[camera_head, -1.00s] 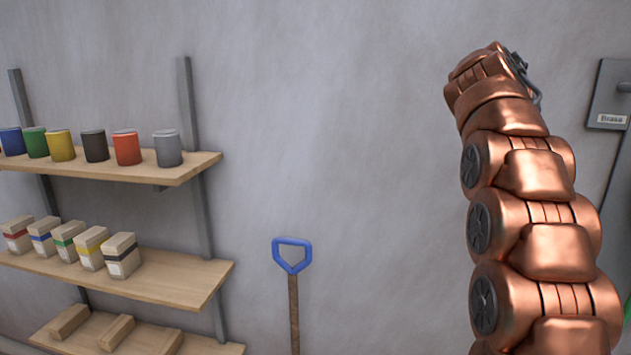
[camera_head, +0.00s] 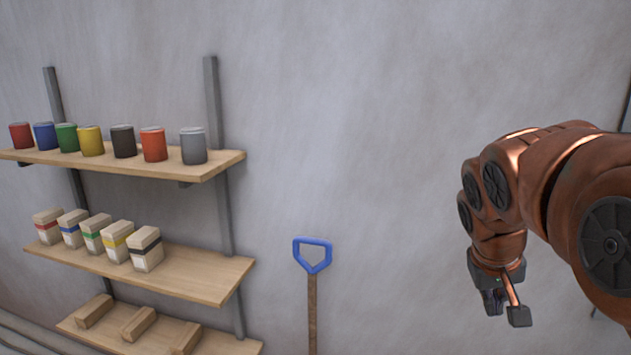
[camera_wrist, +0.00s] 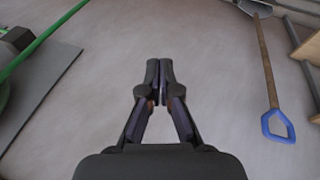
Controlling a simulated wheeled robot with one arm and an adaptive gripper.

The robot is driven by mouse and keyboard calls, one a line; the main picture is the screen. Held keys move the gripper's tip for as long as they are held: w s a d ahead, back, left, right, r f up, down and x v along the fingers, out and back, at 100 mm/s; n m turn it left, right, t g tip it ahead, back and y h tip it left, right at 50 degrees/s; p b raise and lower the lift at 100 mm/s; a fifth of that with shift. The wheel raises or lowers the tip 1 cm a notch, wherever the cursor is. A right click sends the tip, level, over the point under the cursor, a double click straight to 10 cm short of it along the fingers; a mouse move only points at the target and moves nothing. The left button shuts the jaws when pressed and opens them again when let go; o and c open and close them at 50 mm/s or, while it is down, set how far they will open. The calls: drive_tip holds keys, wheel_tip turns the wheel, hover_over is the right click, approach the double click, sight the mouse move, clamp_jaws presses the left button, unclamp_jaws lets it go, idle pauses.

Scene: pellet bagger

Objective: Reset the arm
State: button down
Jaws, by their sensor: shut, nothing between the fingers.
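My copper arm is folded at the right of the head view, with its wrist bent down. My gripper (camera_head: 492,302) hangs below the wrist, in front of the bare wall. In the wrist view my gripper (camera_wrist: 159,72) points at the floor or wall surface, with its two dark fingers together at the tips and nothing between them. It touches nothing that I can see.
A shovel with a blue handle (camera_head: 312,254) stands against the wall; it also shows in the wrist view (camera_wrist: 278,124). Wooden shelves (camera_head: 215,165) at left hold several coloured cans and boxes. A green bar (camera_wrist: 45,38) and grey panel (camera_wrist: 45,90) lie left in the wrist view.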

drive_tip(key=s+a+f+g+y, duration=0.1)
drive_tip(key=s+a+f, duration=0.2)
drive_tip(key=s, duration=0.5)
drive_tip(key=s+a+f+g+y, duration=0.1)
drive_tip(key=s+a+f, duration=0.3)
drive_tip(key=s+f, duration=0.2)
drive_tip(key=s+a+f+n+g+y, duration=0.1)
drive_tip(key=s+a+f, duration=0.3)
drive_tip(key=s, duration=0.6)
drive_tip(key=shift+a+f+g+y, duration=0.25)
drive_tip(key=shift+f+g+y, duration=0.05)
drive_tip(key=shift+g, duration=0.3)
drive_tip(key=shift+s, duration=0.15)
